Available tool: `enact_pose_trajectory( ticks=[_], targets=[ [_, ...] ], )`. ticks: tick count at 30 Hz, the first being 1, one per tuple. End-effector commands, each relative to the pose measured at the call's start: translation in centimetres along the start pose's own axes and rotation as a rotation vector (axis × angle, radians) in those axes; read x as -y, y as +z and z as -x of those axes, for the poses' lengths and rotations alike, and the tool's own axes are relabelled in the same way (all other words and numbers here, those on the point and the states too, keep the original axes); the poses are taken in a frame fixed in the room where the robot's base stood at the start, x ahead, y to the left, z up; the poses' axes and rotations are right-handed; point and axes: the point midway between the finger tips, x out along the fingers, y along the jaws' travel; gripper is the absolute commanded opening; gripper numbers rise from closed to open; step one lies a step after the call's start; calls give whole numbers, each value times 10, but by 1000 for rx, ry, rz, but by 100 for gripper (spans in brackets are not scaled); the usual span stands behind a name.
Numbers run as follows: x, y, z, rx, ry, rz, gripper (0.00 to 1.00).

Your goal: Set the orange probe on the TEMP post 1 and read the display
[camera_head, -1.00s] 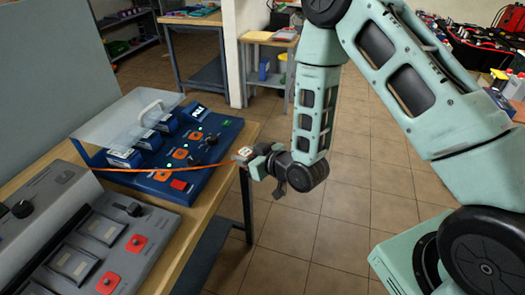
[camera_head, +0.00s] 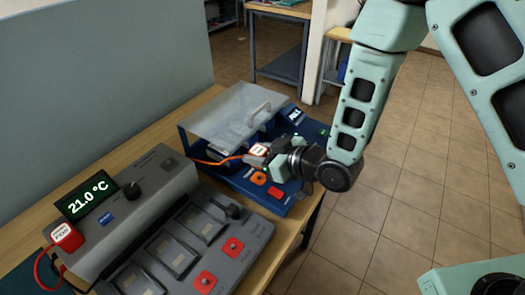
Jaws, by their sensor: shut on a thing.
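My gripper (camera_head: 268,158) is shut on the orange probe (camera_head: 259,149), a small block with a white labelled face. It is over the blue unit (camera_head: 210,165), near its clear cover. An orange cable (camera_head: 218,161) runs left from the probe. An orange round spot (camera_head: 258,178) and a red square (camera_head: 275,192) show on the blue unit just below my gripper. Post labels are too small to read, so I cannot tell which is TEMP post 1.
A clear raised cover (camera_head: 225,112) with a handle stands over the blue unit. Tiled floor lies open at right.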

Motion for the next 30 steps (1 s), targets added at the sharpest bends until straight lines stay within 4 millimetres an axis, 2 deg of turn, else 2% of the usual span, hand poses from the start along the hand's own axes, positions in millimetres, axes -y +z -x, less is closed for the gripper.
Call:
enact_pose_trajectory(
  ticks=[15,30],
  targets=[
    [0,46,-17,0,0,0,13],
    [0,48,-18,-1,1,0,13]
  ],
)
